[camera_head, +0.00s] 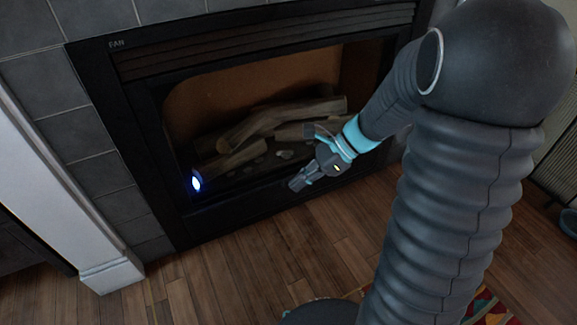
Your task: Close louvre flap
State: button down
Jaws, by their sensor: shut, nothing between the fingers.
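A black fireplace insert fills the upper middle of the head view. Its slatted louvre panel (250,42) runs across the top, beside the word FAN. A plain black strip (240,208) runs along the bottom, above the floor. I cannot tell which part is the flap or whether it stands open. My gripper (297,183) is shut and empty. It points down and left in front of the lower part of the fireplace, well below the louvres. I cannot tell its distance from the fireplace front.
Logs (270,125) lie inside the firebox. A blue-white glowing spot (196,183) shows at its lower left. Grey tiles (85,105) and a white post (65,200) stand at the left. The wooden floor (230,280) in front is clear. A patterned rug (492,308) shows at lower right.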

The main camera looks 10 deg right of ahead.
jog(key=w+d+f+m+t+y, duration=0.1)
jog(key=w+f+m+y, duration=0.2)
jog(key=w+f+m, duration=0.3)
jog(key=m+t+y, duration=0.1)
jog(key=m+t, duration=0.9)
jog(key=m, duration=1)
send_near(289, 177)
jog(key=w+a, duration=0.2)
jog(key=a, duration=0.5)
jog(key=shift+w+d+f, duration=0.15)
jog(key=shift+w+f, duration=0.35)
jog(key=w, duration=0.1)
jog(key=w+b, duration=0.1)
jog(key=a, duration=0.1)
jog(key=shift+w+r, duration=0.55)
jog(key=shift+r, duration=0.05)
